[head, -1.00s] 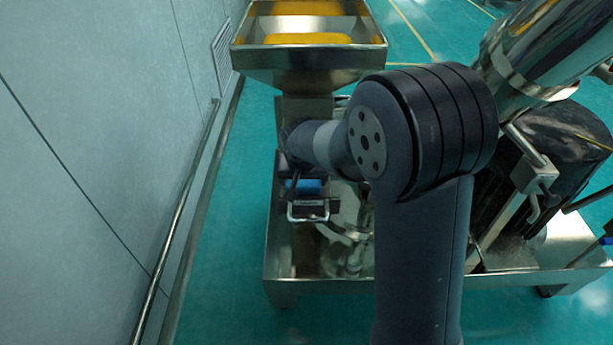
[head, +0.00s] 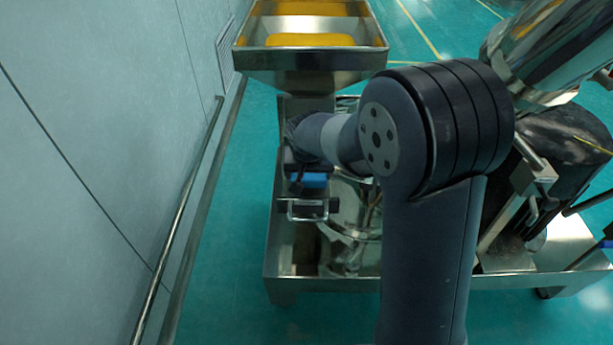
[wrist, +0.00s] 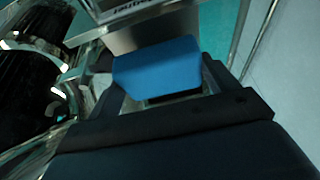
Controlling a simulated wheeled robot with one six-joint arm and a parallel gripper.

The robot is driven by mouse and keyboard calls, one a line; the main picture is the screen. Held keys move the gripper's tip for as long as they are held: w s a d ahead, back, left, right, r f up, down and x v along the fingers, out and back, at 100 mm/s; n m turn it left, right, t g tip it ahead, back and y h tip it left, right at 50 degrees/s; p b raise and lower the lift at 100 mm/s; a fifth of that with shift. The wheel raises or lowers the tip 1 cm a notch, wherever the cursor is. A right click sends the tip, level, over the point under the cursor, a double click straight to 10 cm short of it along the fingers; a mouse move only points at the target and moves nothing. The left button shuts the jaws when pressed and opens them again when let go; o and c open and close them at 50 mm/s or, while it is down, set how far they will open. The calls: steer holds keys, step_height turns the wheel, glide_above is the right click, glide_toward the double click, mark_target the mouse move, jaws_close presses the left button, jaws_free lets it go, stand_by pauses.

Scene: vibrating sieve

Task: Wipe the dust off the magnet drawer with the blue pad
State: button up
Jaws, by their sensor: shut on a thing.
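The blue pad (wrist: 158,68) is held between the two fingers of my gripper (wrist: 165,88) in the wrist view. In the head view the blue pad (head: 307,180) shows just below my wrist, above a metal handle (head: 307,210). This handle seems to belong to the magnet drawer, whose body is mostly hidden behind my gripper and the pad. My gripper (head: 300,172) is shut on the pad. I cannot tell whether the pad touches the drawer, and no dust can be made out.
A steel hopper (head: 310,68) with yellow inside stands above and behind my wrist. A steel frame tray (head: 320,283) lies below. A wall with a rail (head: 185,215) runs along the left. Shiny machine parts and a dark motor-like body (head: 565,150) crowd the right.

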steer(key=shift+r+p, duration=1.75)
steer(key=shift+r, duration=1)
